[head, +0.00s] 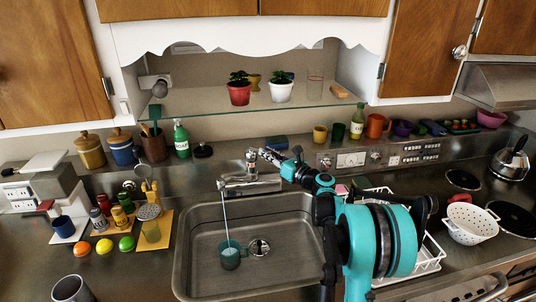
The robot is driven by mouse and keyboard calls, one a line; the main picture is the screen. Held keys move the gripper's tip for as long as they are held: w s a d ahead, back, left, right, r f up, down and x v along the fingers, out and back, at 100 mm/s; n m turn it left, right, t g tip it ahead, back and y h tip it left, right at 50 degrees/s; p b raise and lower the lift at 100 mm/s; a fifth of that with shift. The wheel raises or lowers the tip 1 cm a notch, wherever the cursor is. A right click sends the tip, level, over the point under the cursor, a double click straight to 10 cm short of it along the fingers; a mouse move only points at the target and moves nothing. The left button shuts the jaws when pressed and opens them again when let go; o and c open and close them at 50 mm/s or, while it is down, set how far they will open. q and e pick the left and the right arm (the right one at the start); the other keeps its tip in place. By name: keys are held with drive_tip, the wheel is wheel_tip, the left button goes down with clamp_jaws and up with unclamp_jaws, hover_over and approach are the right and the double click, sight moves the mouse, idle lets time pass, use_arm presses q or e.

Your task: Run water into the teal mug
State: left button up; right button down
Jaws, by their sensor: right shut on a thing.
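The teal mug (230,260) stands in the steel sink (188,262), left of the drain. A thin stream of water (226,215) runs from the tap spout (222,184) down to the mug. How full the mug is cannot be made out. My right gripper (262,154) reaches over the back of the sink from the right and is shut on the tap's lever (252,156), above the tap body. The fingertips are small and partly hidden by the wrist. My left gripper is not in view.
A white dish rack (430,262) stands right of the sink, partly behind my right arm. A white colander (470,222) is farther right. Fruit, jars and a yellow board (155,238) crowd the left counter. A glass shelf (200,103) with potted plants hangs above.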

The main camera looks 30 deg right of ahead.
drive_tip(key=shift+f+t, duration=0.3)
drive_tip(key=shift+f, duration=0.05)
drive_tip(key=shift+r, duration=0.15)
drive_tip(key=c, duration=1.5)
unclamp_jaws()
drive_tip(key=shift+s, duration=0.15)
drive_tip(key=v, duration=1.2)
